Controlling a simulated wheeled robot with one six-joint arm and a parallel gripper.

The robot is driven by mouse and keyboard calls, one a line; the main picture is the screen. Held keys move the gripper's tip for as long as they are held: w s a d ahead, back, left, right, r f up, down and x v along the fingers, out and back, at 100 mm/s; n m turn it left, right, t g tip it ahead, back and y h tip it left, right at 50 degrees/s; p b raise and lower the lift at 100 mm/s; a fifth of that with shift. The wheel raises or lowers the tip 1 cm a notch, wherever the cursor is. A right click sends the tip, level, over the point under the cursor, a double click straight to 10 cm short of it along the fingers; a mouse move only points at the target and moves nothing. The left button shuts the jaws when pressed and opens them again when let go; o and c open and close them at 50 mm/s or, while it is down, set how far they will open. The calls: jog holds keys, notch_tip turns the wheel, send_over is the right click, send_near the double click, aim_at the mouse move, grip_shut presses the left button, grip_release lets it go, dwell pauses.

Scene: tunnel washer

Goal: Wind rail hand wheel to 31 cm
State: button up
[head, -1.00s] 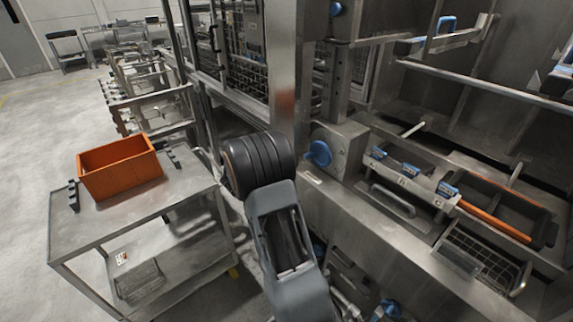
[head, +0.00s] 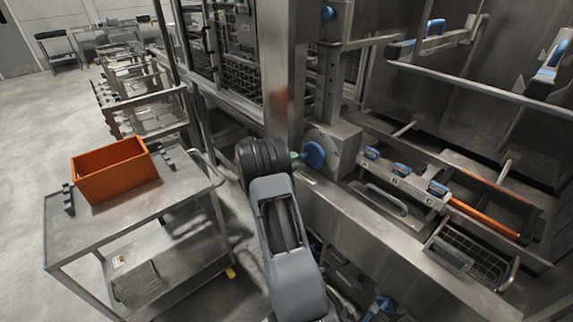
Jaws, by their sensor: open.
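The blue hand wheel (head: 314,154) sits on a grey metal block (head: 343,147) at the front of the washer frame, beside a steel post. My arm reaches up from the bottom of the head view. Its black rounded wrist (head: 262,163) is just left of the wheel in the picture. A small green piece (head: 295,158) shows between the wrist and the wheel; I cannot tell whether it belongs to the wheel or to my gripper. My gripper's fingers are hidden behind the wrist, so contact with the wheel cannot be seen. No scale reading is legible.
A steel cart (head: 142,226) with an orange bin (head: 115,170) stands at left, close to my arm. Open floor lies far left.

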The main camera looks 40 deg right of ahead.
aim_at(302, 155)
jog(key=shift+s+d+b, duration=0.15)
jog(key=shift+d+b, duration=1.05)
jog(key=shift+d, duration=1.3)
jog(key=shift+r, duration=0.1)
jog(key=shift+c, duration=0.2)
jog(key=c, duration=0.7)
jog(key=shift+o, duration=0.2)
jog(key=shift+s+f+b, duration=0.1)
jog(key=shift+f+b, duration=0.1)
jog(key=shift+b, duration=0.15)
